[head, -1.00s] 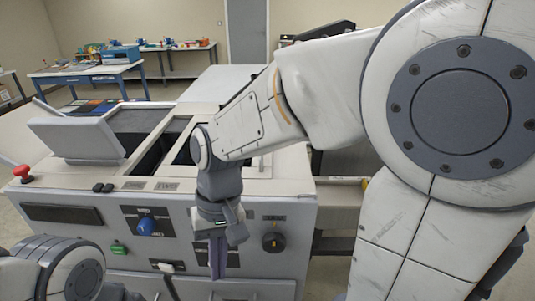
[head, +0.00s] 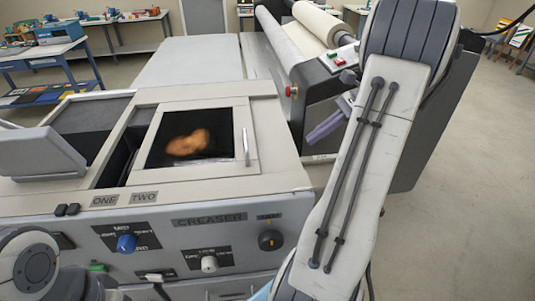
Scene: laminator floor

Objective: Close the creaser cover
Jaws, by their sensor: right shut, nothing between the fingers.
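The creaser is the pale grey machine (head: 75,230) in front, with a CREASER label (head: 209,219) on its front panel. On its top lies a pale framed cover (head: 210,172) with a dark window; an orange-brown shape shows in the window. A thin upright handle (head: 246,147) is on the cover's right side. A dark opening (head: 118,158) shows to the left of the cover. I cannot tell whether the cover is fully shut. My left gripper is not seen; only arm parts show at the lower left.
A tilted grey panel (head: 38,150) stands on the creaser's left. A roller machine (head: 320,75) with a pale roll and red and green buttons is behind at the right. Knobs (head: 126,243) sit on the creaser's front. Floor at the far right (head: 470,220) is clear.

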